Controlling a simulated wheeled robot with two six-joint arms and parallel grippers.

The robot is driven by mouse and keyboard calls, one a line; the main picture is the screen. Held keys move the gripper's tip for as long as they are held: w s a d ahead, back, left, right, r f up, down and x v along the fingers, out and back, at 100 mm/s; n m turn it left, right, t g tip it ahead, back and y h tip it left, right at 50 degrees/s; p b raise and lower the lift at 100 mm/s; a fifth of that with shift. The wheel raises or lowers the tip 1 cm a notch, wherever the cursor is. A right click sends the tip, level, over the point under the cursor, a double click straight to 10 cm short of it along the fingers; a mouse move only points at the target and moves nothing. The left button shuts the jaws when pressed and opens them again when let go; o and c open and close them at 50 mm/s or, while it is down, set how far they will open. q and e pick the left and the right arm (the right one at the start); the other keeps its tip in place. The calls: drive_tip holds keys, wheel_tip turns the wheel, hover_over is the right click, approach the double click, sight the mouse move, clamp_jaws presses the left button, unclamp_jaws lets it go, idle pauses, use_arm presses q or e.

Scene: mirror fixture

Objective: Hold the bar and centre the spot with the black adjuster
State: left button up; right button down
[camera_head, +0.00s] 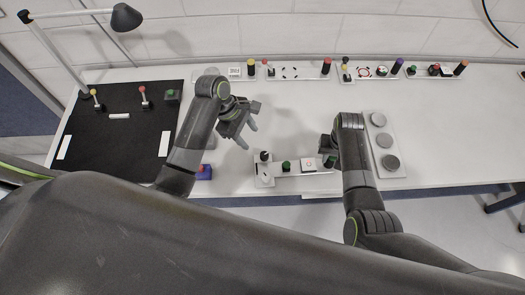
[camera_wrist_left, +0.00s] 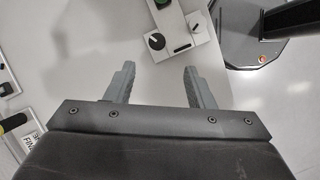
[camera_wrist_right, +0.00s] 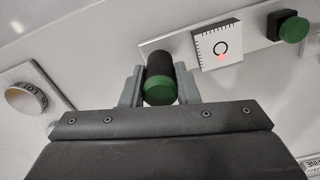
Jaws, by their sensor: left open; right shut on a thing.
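The mirror fixture is a white bar-shaped base (camera_head: 290,173) near the table's front edge. My right gripper (camera_wrist_right: 158,88) is shut on a black post with a green end (camera_wrist_right: 158,75) at one end of the fixture. Beside it, a white target plate (camera_wrist_right: 205,41) carries a black ring, and a red spot (camera_wrist_right: 221,58) lies off the ring's centre, near its edge. The black adjuster (camera_wrist_left: 156,41), a round knob with a white line, is at the fixture's other end. My left gripper (camera_wrist_left: 158,85) is open and empty, apart from the adjuster; it also shows in the head view (camera_head: 248,136).
A green-topped knob (camera_wrist_right: 293,28) stands between target and adjuster. A grey plate with round discs (camera_head: 397,150) lies right of my right arm. A black mat (camera_head: 120,150) with small levers is at left, and several other fixtures line the back. Bare table lies behind the fixture.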

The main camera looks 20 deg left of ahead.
sight(264, 155)
use_arm(q)
drive_tip(key=d+f+n, duration=0.1)
drive_tip(key=f, duration=0.2)
drive_tip(key=d+f, duration=0.2)
drive_tip(key=f, duration=0.2)
drive_tip(key=w+d+f+n, duration=0.1)
drive_tip(key=f, duration=0.3)
drive_tip(key=shift+d+n, duration=0.15)
drive_tip(key=shift+n, duration=0.15)
drive_tip(key=c, duration=1)
